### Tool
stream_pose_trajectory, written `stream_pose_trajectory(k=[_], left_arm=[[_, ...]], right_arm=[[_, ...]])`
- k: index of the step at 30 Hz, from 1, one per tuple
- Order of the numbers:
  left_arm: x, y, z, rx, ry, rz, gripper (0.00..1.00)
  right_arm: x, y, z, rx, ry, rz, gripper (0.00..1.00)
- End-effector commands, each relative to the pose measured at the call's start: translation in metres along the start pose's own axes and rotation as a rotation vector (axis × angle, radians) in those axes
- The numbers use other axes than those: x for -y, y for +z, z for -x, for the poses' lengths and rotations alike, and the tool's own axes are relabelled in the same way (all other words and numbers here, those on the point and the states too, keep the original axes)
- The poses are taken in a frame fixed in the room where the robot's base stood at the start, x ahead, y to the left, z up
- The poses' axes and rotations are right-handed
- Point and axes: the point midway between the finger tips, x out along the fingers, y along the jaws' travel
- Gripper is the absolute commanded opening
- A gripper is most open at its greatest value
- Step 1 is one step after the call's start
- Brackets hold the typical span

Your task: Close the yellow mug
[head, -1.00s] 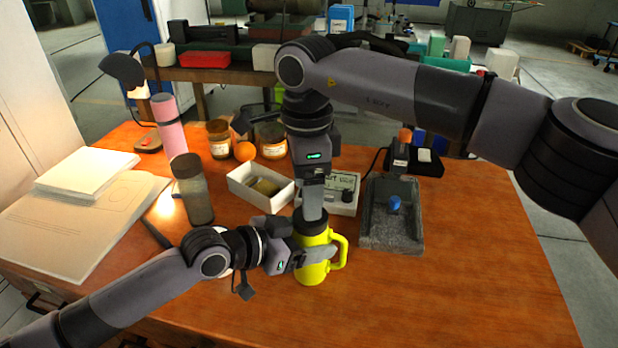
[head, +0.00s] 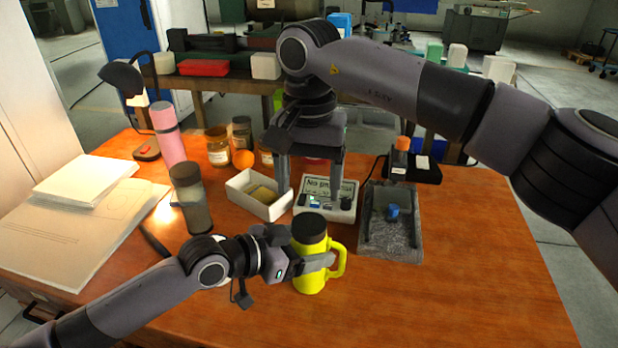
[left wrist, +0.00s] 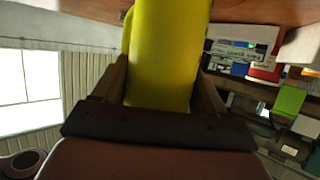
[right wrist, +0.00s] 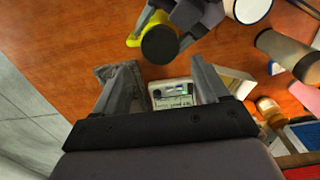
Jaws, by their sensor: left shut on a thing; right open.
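The yellow mug (head: 311,272) stands upright near the front middle of the table, its handle to the right. A dark lid (head: 309,226) sits on its top; the dark round top also shows in the right wrist view (right wrist: 160,45). My left gripper (head: 318,264) is shut around the mug's body, whose yellow side fills the middle of the left wrist view (left wrist: 168,60). My right gripper (head: 312,184) is open and empty, above and behind the mug, over the device with a display. Whether the lid is fully seated cannot be told.
A white open box (head: 262,206) and a white display device (head: 327,207) stand behind the mug. A grey tray (head: 392,245) with a blue knob is to the right. A dark shaker-like bottle (head: 190,200) stands left. The right front table is clear.

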Motion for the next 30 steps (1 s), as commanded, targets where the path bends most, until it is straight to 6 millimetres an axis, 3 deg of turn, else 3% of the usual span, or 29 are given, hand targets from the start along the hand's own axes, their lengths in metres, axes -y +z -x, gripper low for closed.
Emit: stream_pose_trajectory(k=[11, 24, 30], left_arm=[[0.000, -0.001, 0.000, -0.002, 0.000, 0.000, 0.00], [0.000, -0.001, 0.000, -0.002, 0.000, 0.000, 0.00], [0.000, -0.001, 0.000, -0.002, 0.000, 0.000, 0.00]], right_arm=[[0.000, 0.000, -0.003, 0.001, 0.000, 0.000, 0.73], [0.000, 0.000, -0.064, 0.002, 0.000, -0.001, 0.73], [0.000, 0.000, -0.079, 0.001, 0.000, -0.001, 0.73]])
